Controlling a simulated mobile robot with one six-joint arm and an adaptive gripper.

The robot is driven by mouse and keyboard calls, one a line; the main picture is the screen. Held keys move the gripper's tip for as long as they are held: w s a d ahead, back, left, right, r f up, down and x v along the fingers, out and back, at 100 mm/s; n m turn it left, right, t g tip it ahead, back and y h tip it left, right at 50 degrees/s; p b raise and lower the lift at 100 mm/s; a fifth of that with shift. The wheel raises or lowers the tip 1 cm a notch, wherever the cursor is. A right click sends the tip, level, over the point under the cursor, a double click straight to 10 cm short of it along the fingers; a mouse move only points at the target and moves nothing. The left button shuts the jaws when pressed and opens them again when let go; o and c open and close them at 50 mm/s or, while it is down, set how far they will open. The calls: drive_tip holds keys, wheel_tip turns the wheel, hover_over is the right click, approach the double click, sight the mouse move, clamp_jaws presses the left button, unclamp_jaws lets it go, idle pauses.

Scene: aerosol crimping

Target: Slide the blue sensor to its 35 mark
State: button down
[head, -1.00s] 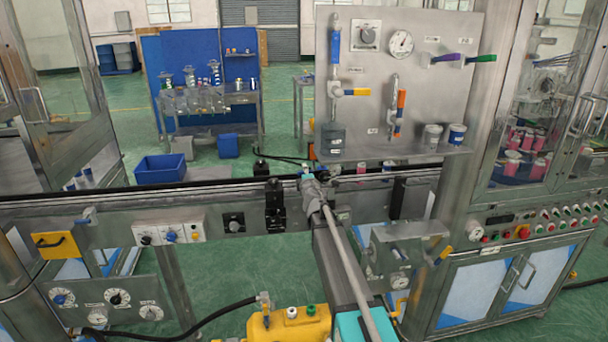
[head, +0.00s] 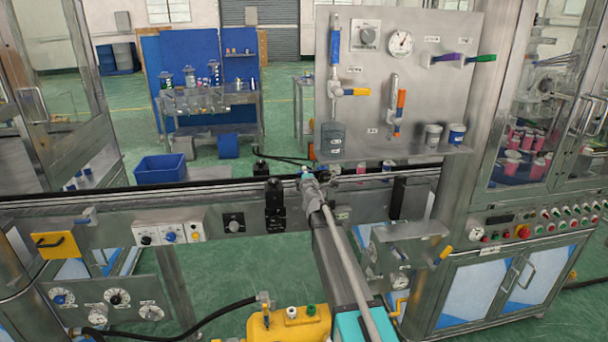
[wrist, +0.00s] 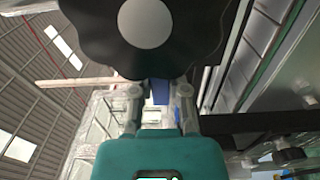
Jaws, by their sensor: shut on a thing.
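The blue sensor (head: 305,170) shows as a small blue patch at the tip of my gripper (head: 309,178), by the dark rail along the front of the line. In the wrist view, the blue sensor (wrist: 160,92) is a narrow blue strip between the two fingers of my gripper (wrist: 158,93). The fingers are shut on it from both sides. Most of the sensor is hidden by the fingers and my arm. The scale and its 35 mark cannot be read in either view.
A black block (head: 274,198) stands on the rail just left of my gripper. A grey panel (head: 372,60) with gauges and levers rises behind to the right. A black round part (wrist: 146,30) fills the top of the wrist view.

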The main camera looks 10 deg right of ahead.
wheel_tip(320, 180, down, 2)
drive_tip(key=shift+f+b, duration=0.2)
drive_tip(key=shift+b, duration=0.9)
drive_tip(key=c, duration=0.6)
unclamp_jaws()
drive_tip(key=shift+s, duration=0.1)
drive_tip(key=s, duration=1.1)
drive_tip(key=shift+s, duration=0.4)
